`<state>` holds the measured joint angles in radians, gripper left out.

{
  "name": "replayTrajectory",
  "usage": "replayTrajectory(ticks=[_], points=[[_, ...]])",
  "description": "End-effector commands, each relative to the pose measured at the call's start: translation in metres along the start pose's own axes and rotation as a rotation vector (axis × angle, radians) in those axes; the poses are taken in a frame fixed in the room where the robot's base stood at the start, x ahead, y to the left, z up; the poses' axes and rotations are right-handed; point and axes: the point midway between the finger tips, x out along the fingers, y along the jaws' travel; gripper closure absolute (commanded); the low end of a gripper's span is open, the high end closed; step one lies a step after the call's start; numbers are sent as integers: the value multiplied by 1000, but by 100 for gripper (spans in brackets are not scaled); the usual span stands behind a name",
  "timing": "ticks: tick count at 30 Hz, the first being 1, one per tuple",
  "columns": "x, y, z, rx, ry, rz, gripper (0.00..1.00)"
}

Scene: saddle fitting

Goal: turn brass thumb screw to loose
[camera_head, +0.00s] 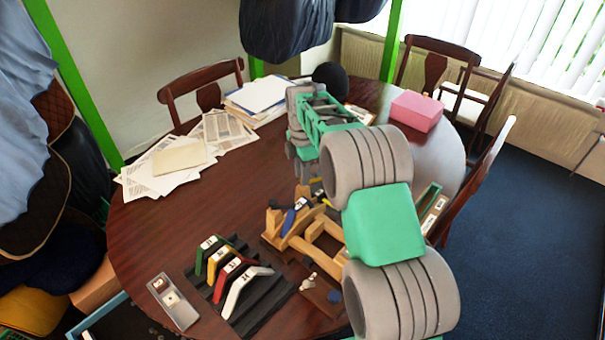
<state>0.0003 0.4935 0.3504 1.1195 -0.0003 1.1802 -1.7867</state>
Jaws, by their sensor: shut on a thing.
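My arm reaches from the lower right over the table. Its wrist ends above the back of a wooden saddle fixture (325,240). My gripper (313,185) is small and mostly hidden there, between the wrist and the fixture. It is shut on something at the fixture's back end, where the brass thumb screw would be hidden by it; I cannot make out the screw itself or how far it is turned. A blue piece (289,220) lies on the fixture's left side.
A black stepped rack (266,312) holds green, yellow, red and white angled pieces in front. A grey tray (172,302) is left of it. Papers (170,158) lie at the back left, a pink box (416,111) at the back right.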

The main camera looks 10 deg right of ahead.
Motion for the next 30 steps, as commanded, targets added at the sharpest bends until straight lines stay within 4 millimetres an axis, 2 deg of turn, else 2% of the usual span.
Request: replayTrajectory(ticks=[12, 30], points=[[-3, 2, 2, -268, -4, 10, 100], [-4, 3, 2, -338, -6, 12, 100]])
